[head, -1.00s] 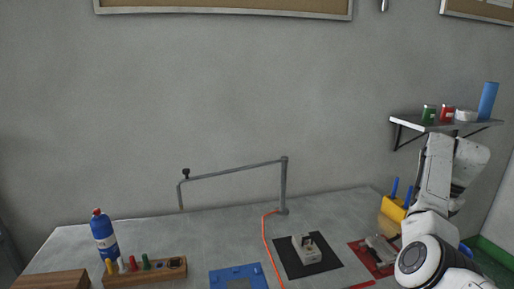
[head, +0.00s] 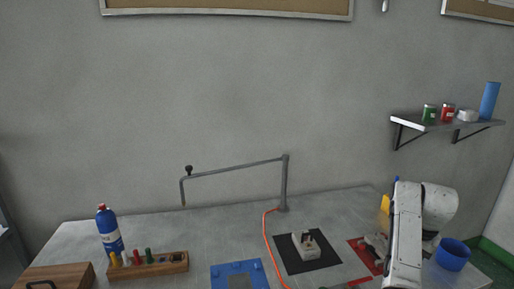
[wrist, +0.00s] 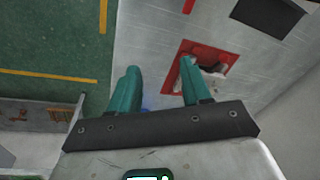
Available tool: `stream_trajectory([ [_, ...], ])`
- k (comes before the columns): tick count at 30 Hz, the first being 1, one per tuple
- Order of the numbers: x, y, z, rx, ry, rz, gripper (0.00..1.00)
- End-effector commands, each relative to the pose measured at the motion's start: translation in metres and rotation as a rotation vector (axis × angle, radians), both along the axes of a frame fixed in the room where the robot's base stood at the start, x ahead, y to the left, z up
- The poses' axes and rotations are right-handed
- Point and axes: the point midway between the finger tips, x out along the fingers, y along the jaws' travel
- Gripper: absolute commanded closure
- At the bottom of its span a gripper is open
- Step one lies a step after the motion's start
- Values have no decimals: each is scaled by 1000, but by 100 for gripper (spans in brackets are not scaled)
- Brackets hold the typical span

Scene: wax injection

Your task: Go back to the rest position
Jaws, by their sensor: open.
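My gripper (wrist: 160,82) shows in the wrist view with two teal fingers set apart and nothing between them. It looks down past the table's edge, with the green floor on the left. In the head view my white arm rises at the right front of the table (head: 150,235); the gripper itself is out of that view. A red mat (head: 365,251) with a grey-white object on it lies just left of my arm. The red mat also shows in the wrist view (wrist: 177,84), beyond the right finger.
A black mat (head: 323,264) carries a white block (head: 306,245). A blue plate (head: 226,276), wooden rack (head: 172,265), blue bottle (head: 110,233) and wooden box (head: 72,275) stand leftward. A bent metal stand (head: 284,185) rises behind. A blue bin (head: 453,255) is right of my arm; a shelf (head: 440,124) hangs above.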

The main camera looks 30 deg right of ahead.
Motion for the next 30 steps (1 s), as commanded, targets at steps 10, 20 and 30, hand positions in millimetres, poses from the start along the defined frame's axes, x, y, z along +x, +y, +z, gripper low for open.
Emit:
stream_trajectory([
  [10, -15, 119, -71, -211, 6, 443, 52],
  [20, -59, 253, -100, -320, -73, 920, 52],
  [30, -115, 347, -96, -331, -179, 1243, 52],
])
